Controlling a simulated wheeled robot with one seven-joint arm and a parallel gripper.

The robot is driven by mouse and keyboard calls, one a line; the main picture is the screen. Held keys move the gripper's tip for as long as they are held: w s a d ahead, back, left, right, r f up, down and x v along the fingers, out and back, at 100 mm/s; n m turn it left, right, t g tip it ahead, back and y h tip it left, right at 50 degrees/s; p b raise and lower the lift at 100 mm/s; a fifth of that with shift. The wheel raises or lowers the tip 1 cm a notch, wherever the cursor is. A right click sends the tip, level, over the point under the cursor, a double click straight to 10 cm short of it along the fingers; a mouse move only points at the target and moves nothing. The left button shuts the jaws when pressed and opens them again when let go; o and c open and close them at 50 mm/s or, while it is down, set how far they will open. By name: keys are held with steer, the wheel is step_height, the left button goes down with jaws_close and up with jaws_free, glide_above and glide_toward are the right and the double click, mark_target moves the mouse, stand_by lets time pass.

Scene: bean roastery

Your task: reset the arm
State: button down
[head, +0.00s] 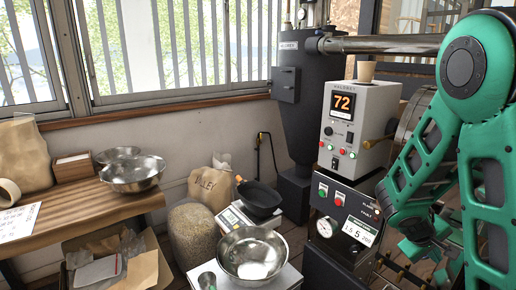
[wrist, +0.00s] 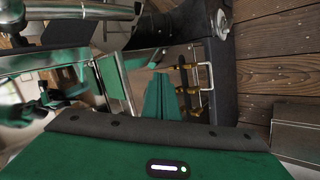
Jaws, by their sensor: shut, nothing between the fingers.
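My green arm comes in from the right side of the head view, in front of the roaster. My gripper (head: 424,262) hangs low at the right, beside the roaster's lower cabinet, partly hidden by the arm links. In the wrist view the green fingers of my gripper (wrist: 168,98) are together and hold nothing. They point toward brass fittings and a metal handle (wrist: 205,77), apparently without holding them.
The roaster's control box (head: 357,125) shows 72, with a paper cup (head: 366,71) on top. Left of it are a steel bowl (head: 252,254), a black scoop (head: 260,198) and a sack (head: 212,186). A wooden bench (head: 85,215) stands far left. Plank floor (wrist: 275,60) shows in the wrist view.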

steer(key=s+a+r+m+g+y, duration=0.1)
steer(key=s+a+r+m+y, duration=0.1)
steer(key=s, duration=0.6)
steer(key=s+a+r+m+y, duration=0.3)
steer(key=s+a+r, duration=0.1)
steer(key=s, duration=0.4)
steer(key=s+a+r+m+g+y, duration=0.1)
steer(key=s+a+r+m+y, duration=0.2)
steer(key=s, duration=0.6)
steer(key=shift+a+r+m+g, duration=0.3)
steer(key=shift+a+r, duration=0.25)
steer(key=shift+a, duration=0.1)
steer(key=shift+s, duration=0.1)
steer(key=shift+w+f, duration=0.25)
steer(key=shift+w, duration=0.4)
